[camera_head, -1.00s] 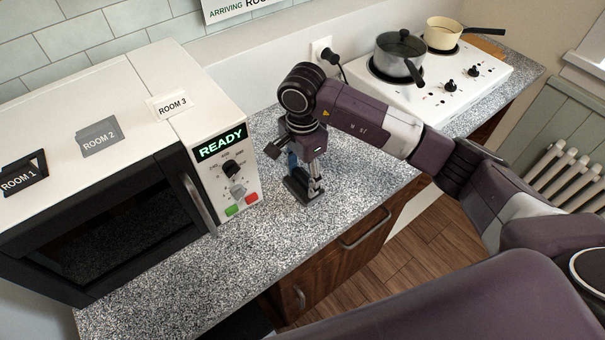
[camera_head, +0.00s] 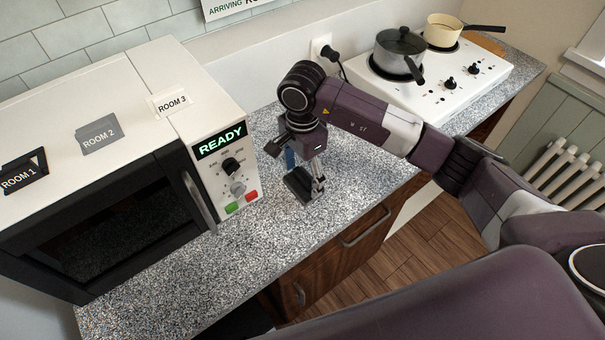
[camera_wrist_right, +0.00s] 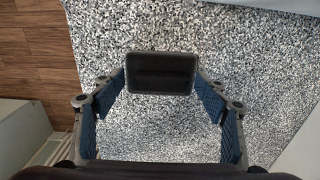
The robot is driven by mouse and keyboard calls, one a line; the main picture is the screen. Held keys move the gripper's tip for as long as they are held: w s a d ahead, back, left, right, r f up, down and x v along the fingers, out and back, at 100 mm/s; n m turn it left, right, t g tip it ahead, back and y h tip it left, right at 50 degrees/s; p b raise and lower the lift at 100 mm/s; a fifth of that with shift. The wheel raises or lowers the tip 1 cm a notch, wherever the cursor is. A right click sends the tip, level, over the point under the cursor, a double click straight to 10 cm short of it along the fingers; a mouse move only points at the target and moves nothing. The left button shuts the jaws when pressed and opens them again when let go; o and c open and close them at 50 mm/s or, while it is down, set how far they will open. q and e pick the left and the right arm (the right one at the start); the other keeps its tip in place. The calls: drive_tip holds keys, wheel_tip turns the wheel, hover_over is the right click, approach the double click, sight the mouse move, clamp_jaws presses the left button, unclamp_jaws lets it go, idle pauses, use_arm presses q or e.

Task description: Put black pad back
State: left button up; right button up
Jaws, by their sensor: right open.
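A small black rectangular pad (camera_wrist_right: 160,73) is at the worktop, between the fingertips of my right gripper (camera_wrist_right: 161,84) in the right wrist view. My right gripper is open, with blue-lined fingers on either side of the pad. The head view shows the dark pad (camera_head: 297,188) low at the gripper (camera_head: 306,180), right of the microwave; the fingers partly cover it. I cannot tell whether a finger touches it. On the microwave top lie a black ROOM 1 marker (camera_head: 36,161), a grey ROOM 2 marker (camera_head: 99,137) and a white ROOM 3 marker (camera_head: 172,103). My left gripper is not in view.
The microwave (camera_head: 122,92) fills the left side and its display reads READY. A hob (camera_head: 455,110) with a grey pot (camera_head: 399,52) and a cream pan (camera_head: 443,31) stands at the back right. The speckled worktop (camera_head: 225,265) is clear in front.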

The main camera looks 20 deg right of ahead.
sight(302, 176)
wheel_tip(302, 176, up, 12)
drive_tip(key=b, duration=0.3)
drive_tip(key=shift+b, duration=0.35)
drive_tip(key=shift+f, duration=0.15)
